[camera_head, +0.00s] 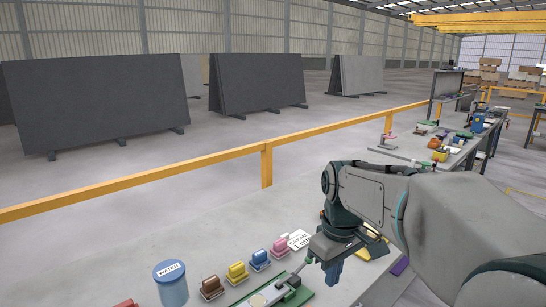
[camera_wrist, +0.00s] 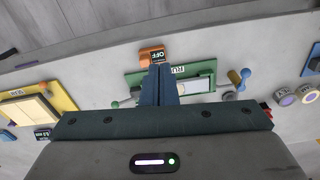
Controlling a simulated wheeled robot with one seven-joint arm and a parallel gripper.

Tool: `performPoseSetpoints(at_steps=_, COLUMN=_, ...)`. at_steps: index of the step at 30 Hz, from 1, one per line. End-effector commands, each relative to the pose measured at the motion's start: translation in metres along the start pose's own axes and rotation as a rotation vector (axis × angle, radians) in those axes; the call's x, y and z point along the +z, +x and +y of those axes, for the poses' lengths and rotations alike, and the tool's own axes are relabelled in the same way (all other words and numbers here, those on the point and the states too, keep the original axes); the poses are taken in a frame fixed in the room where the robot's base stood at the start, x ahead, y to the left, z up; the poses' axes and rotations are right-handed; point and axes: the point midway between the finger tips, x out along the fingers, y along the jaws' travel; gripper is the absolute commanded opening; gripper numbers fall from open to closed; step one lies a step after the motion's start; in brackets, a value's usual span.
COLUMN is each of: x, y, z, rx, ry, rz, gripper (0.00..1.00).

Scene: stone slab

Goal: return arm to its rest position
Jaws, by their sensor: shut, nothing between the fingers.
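My gripper (camera_head: 333,274) hangs fingers-down over the near workbench in the head view, with my arm reaching in from the right. In the wrist view, the blue fingers of my gripper (camera_wrist: 158,78) are together with nothing between them. Behind the fingertips is a green board (camera_wrist: 135,79) carrying a pale plate and a handle with a blue knob. An orange block (camera_wrist: 145,57) with an "OFF" label lies just beyond the tips. I cannot tell how high the fingers are above the bench.
A blue "WATER" container (camera_head: 172,288) and brown (camera_head: 211,288), yellow (camera_head: 237,273), blue (camera_head: 260,261) and pink (camera_head: 280,248) blocks stand left of my gripper. A yellow rail (camera_head: 266,165) runs behind the bench. Dark slabs (camera_head: 95,100) stand beyond it.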

Motion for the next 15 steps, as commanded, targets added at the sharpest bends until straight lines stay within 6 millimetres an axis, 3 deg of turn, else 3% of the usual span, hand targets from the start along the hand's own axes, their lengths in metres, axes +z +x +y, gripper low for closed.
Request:
performPoseSetpoints(at_steps=9, x=0.086, y=0.017, z=-0.034, rx=0.099, ry=0.370, rz=0.148, gripper=0.00)
performPoseSetpoints(at_steps=15, x=0.119, y=0.035, z=-0.048, rx=0.105, ry=0.534, rz=0.230, gripper=0.00)
